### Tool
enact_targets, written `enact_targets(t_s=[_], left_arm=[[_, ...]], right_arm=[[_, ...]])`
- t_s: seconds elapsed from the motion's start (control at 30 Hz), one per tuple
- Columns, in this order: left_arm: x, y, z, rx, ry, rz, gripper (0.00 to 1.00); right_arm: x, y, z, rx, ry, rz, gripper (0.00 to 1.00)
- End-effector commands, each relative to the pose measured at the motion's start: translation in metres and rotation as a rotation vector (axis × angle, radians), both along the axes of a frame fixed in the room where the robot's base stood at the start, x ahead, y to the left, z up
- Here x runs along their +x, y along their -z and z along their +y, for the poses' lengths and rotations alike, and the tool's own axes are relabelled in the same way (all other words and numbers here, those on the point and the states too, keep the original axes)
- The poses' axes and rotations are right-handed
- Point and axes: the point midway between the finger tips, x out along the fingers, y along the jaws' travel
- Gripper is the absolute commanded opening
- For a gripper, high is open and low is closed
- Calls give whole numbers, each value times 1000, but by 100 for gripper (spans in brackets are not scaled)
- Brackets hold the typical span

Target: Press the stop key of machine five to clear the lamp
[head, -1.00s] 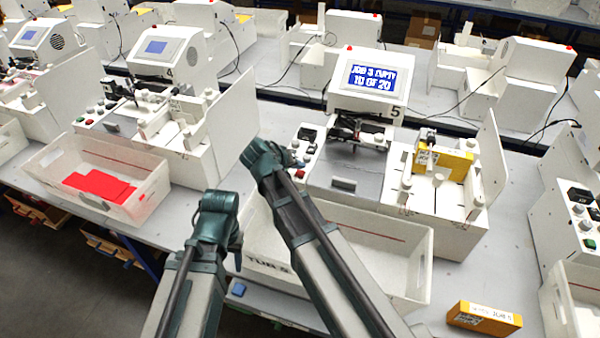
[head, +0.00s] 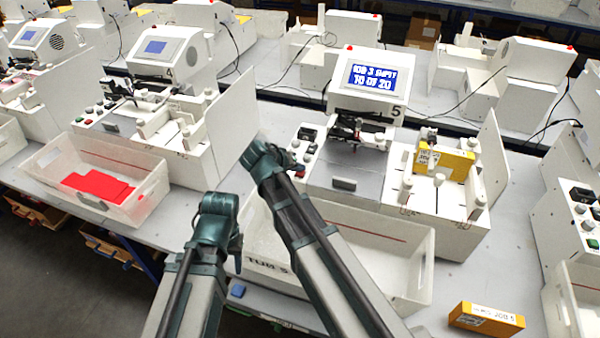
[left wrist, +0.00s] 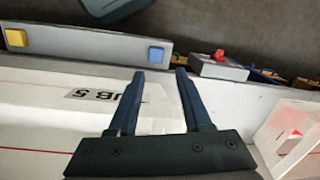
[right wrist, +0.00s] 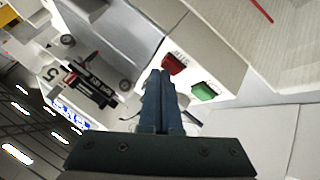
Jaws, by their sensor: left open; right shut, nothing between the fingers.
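Machine five (head: 368,80) stands in the middle of the head view, its blue screen reading "JOB 3 EMPTY 10 OF 20". A small red spot (head: 349,47) shows on top of its screen housing. In the right wrist view, a red key (right wrist: 173,63) and a green key (right wrist: 204,91) sit on its white panel; their labels are too small to read surely. My right gripper (right wrist: 158,75) is shut and empty, its tips beside the red key in that view; I cannot tell whether they touch. My left gripper (left wrist: 166,73) is open and empty, over the front of the TUB 5 bin.
The white TUB 5 bin (head: 400,228) lies before machine five. A yellow-orange box (head: 486,318) lies at its right. A bin with red sheets (head: 98,188) stands at left before machine four. A blue button (left wrist: 155,55) and yellow button (left wrist: 16,38) are on the table-edge strip.

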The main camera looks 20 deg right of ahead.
Motion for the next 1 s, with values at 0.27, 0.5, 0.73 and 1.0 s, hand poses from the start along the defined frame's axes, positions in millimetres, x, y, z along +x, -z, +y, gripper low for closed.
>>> enact_targets(t_s=[0.27, 0.5, 0.73, 1.0], left_arm=[[0, 4, 0, 0, 0, 0, 49], [0, 4, 0, 0, 0, 0, 49], [0, -1, 0, 0, 0, 0, 49], [0, -14, 0, 0, 0, 0, 49]], right_arm=[[0, 4, 0, 0, 0, 0, 0], [0, 4, 0, 0, 1, 1, 0], [0, 0, 0, 0, 1, 1, 0], [0, -14, 0, 0, 0, 0, 0]])
